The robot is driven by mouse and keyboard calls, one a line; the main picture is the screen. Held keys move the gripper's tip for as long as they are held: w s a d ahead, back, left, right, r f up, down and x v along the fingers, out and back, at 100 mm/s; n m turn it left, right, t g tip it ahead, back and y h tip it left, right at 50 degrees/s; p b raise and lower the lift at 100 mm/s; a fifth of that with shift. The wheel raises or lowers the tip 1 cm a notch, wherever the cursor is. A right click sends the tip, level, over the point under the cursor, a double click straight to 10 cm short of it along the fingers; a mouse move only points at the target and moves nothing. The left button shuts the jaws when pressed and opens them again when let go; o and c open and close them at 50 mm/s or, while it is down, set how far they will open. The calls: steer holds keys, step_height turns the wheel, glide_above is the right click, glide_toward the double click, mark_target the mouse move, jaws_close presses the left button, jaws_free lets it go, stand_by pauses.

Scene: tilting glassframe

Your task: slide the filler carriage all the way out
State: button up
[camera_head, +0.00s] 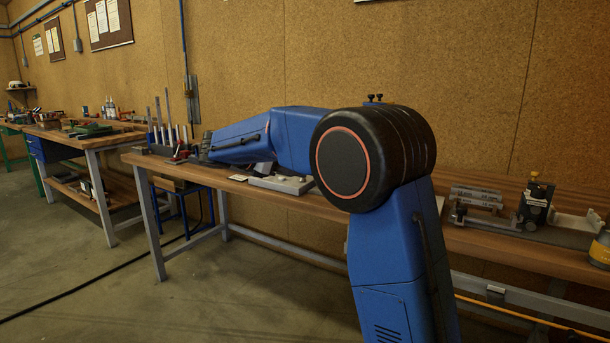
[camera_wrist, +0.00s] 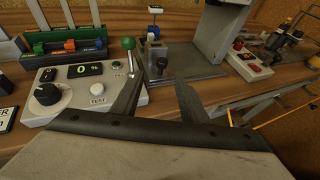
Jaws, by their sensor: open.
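In the wrist view my gripper (camera_wrist: 158,84) is open, with two dark fingers apart and nothing between them. Beyond the fingertips is a grey machine with an upright column (camera_wrist: 219,36) on a flat base plate (camera_wrist: 188,68). A dark round knob (camera_wrist: 161,64) stands at the plate's near left edge, just past the gap between the fingers. I cannot tell for sure which part is the filler carriage. In the head view my arm reaches left over the bench and hides most of the machine; the fingers are not clear there.
Left of the fingers is a control box (camera_wrist: 76,92) with a dial, a "0 %" display and a green-ball lever (camera_wrist: 129,46). A green rack (camera_wrist: 66,50) stands behind it. A box with red buttons (camera_wrist: 249,65) lies to the right. The wooden bench (camera_head: 285,198) backs onto a wall.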

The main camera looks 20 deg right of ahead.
steer(key=v, duration=0.6)
steer(key=shift+w, duration=0.1)
steer(key=s+d+f+m+y, duration=0.2)
steer(key=s+d+m, duration=0.1)
steer(key=s, duration=0.4)
steer(key=s+d+f+m+g+y, duration=0.1)
steer(key=s+d+f+m+y, duration=0.15)
steer(key=s, duration=0.55)
steer(key=s+d+f+m+y, duration=0.2)
steer(key=s+d+f+m, duration=0.15)
steer(key=s, duration=0.35)
steer(key=s+a+f+m+y, duration=0.1)
steer(key=s+f+m, duration=0.3)
steer(key=s, duration=0.4)
steer(key=s+a+f+m+t+y, duration=0.1)
steer(key=s+f+m+y, duration=0.2)
steer(key=s, duration=0.5)
steer(key=s+a+f+m+t+y, duration=0.1)
steer(key=s+f+m+y, duration=0.1)
steer(key=s+f+m, duration=0.3)
steer(key=s+f, duration=0.2)
steer(key=s, duration=0.1)
steer(key=shift+s+a+f, duration=0.15)
steer(key=shift+a+f, duration=0.15)
steer(key=shift+a, duration=0.05)
steer(key=shift+y, duration=0.25)
